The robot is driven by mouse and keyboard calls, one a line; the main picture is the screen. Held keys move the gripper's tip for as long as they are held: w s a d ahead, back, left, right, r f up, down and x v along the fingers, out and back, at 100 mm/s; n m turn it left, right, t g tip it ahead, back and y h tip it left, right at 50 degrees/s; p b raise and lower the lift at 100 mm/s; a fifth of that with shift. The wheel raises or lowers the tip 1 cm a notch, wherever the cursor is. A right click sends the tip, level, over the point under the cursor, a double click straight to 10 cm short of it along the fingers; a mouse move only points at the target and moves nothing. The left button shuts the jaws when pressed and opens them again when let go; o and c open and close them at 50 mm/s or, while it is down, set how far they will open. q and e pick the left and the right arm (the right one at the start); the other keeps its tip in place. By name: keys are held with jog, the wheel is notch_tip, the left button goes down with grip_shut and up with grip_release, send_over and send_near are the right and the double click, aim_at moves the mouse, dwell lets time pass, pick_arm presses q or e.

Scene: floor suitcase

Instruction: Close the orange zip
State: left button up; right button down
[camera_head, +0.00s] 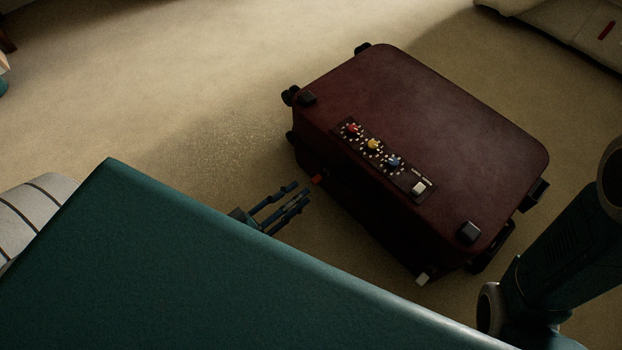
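A dark red suitcase (440,120) lies on the carpet. A small orange zip (317,180) shows on its near side, close to the left corner. My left gripper (301,191) is just left of the orange zip, with its fingers pointing at it. The fingers look apart with a gap between them, and nothing shows in the gap. A small space seems to lie between the fingertips and the zip. My teal body hides the arm behind this gripper. My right gripper is not in view; only part of my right arm shows at the lower right.
The suitcase top has a strip with red (352,129), yellow (373,145) and blue (394,162) dials and a white switch (418,188). The carpet (180,80) left of the suitcase is clear.

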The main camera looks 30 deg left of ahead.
pick_arm(q)
jog(key=shift+v, duration=2.15)
